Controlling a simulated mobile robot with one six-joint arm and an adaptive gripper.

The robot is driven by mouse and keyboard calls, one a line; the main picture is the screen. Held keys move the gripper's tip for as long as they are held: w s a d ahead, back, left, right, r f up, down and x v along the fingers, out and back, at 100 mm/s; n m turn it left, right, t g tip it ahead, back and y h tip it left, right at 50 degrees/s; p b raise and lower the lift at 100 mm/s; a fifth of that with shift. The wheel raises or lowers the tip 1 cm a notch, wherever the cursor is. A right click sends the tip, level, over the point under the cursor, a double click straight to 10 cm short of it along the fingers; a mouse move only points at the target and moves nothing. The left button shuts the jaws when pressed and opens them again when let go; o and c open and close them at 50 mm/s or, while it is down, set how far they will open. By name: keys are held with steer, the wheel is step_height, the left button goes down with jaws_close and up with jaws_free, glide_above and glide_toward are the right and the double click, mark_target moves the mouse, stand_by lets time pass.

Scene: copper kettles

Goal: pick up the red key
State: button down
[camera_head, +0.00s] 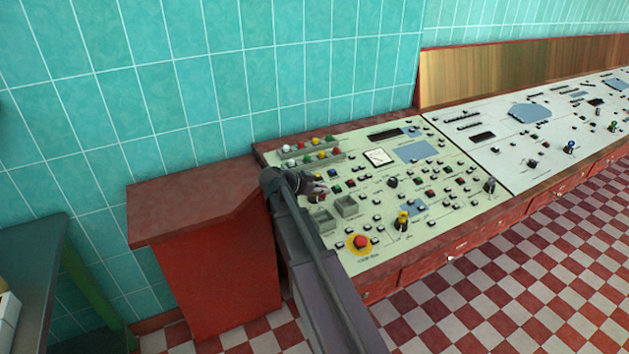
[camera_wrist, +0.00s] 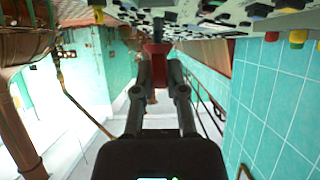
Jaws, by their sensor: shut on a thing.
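In the wrist view my gripper (camera_wrist: 158,66) is shut on a small red thing, which I take for the red key (camera_wrist: 157,48). The key shows just beyond the fingertips, close to the edge of the control panel (camera_wrist: 215,22). I cannot tell whether it touches the panel. In the head view my gripper (camera_head: 320,191) is over the left part of the pale green control panel (camera_head: 300,235), beside two grey square trays. The held key cannot be made out clearly there.
A red mushroom button (camera_head: 361,241) on a yellow disc stands near the panel's front edge. A yellow-topped knob (camera_head: 402,220) rises to its right. Several coloured caps line a rack (camera_head: 300,160) at the back. A red cabinet (camera_head: 205,240) stands left; the checkered floor (camera_head: 500,275) in front looks clear.

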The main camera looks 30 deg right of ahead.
steer(key=s, duration=0.8)
steer(key=shift+a+r+p, duration=0.3)
steer(key=shift+a+r, duration=0.05)
steer(key=shift+r, duration=0.05)
